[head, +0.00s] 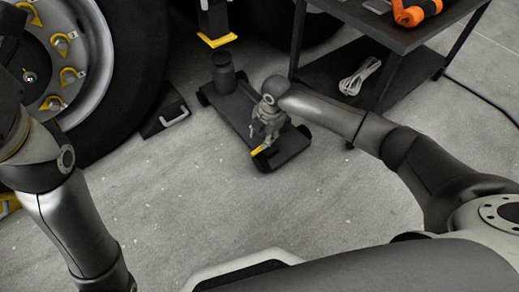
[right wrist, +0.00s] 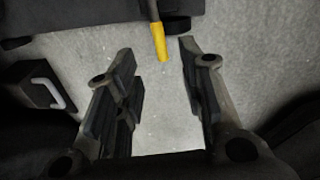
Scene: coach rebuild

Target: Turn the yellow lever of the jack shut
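The jack (head: 236,106) is a low dark trolley on small wheels, standing on the floor in the middle of the head view. Its yellow lever (head: 262,149) shows at the near end, just below my right gripper (head: 266,134). In the right wrist view the yellow lever (right wrist: 160,42) hangs from a thin dark rod. Its end lies between the tips of my open right gripper (right wrist: 156,52), nearer the right finger, with clear gaps at both sides. I cannot tell whether the fingers reach down to its height. My left arm shows at the left, but its fingers do not.
A large wheel (head: 98,60) with yellow nut markers stands at the left. A dark wheel chock (head: 165,112) with a pale handle lies beside it. A dark cart (head: 398,38) with an orange tool (head: 417,12) and coiled cable (head: 360,76) stands right. The near floor is clear.

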